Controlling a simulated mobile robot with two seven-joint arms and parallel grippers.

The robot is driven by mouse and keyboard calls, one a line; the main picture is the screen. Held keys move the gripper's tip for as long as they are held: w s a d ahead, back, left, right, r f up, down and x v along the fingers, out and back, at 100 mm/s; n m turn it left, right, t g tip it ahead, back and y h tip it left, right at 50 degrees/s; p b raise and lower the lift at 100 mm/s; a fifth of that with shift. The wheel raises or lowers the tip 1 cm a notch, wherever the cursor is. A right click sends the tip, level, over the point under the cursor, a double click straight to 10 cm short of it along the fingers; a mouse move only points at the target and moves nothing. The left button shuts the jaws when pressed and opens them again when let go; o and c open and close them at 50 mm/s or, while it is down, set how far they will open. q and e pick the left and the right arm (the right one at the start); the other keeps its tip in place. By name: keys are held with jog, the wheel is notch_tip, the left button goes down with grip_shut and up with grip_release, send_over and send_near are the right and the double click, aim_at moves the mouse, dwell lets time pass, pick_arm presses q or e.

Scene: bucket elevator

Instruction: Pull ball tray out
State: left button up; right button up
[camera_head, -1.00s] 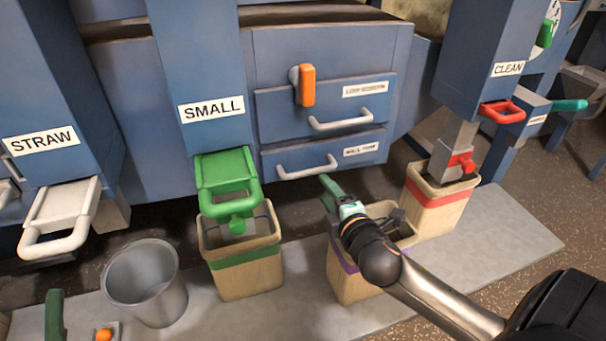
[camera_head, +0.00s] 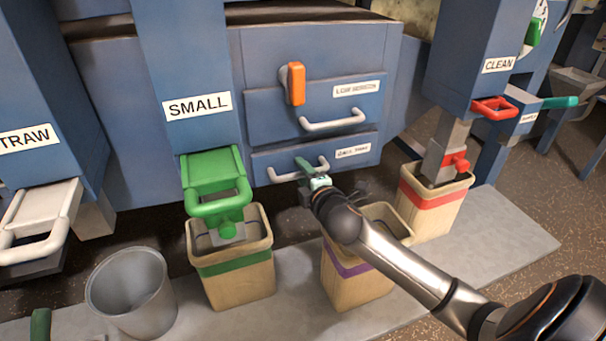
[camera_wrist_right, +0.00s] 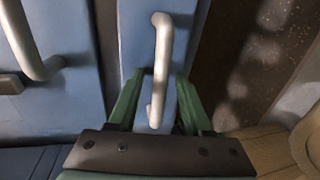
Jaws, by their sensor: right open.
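The ball tray (camera_head: 361,161) is the lower blue drawer front, with a white label and a pale bar handle (camera_head: 280,176). It looks shut in the machine. My right gripper (camera_head: 306,168) is at this handle and hides part of it. In the right wrist view the handle (camera_wrist_right: 161,60) runs between the two green fingers of my right gripper (camera_wrist_right: 158,95), which are apart. I cannot tell whether either finger touches it. My left gripper shows only as a green tip (camera_head: 40,325) at the bottom left edge.
Above is the lower screen drawer (camera_head: 260,127) with its own handle (camera_head: 333,120) and an orange lever (camera_head: 296,84). Below stand a purple-banded bucket (camera_head: 350,285), a green-banded bucket (camera_head: 238,280), a red-banded bucket (camera_head: 430,205) and a grey metal bucket (camera_head: 130,295).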

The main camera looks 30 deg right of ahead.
grip_shut()
dwell(1.3)
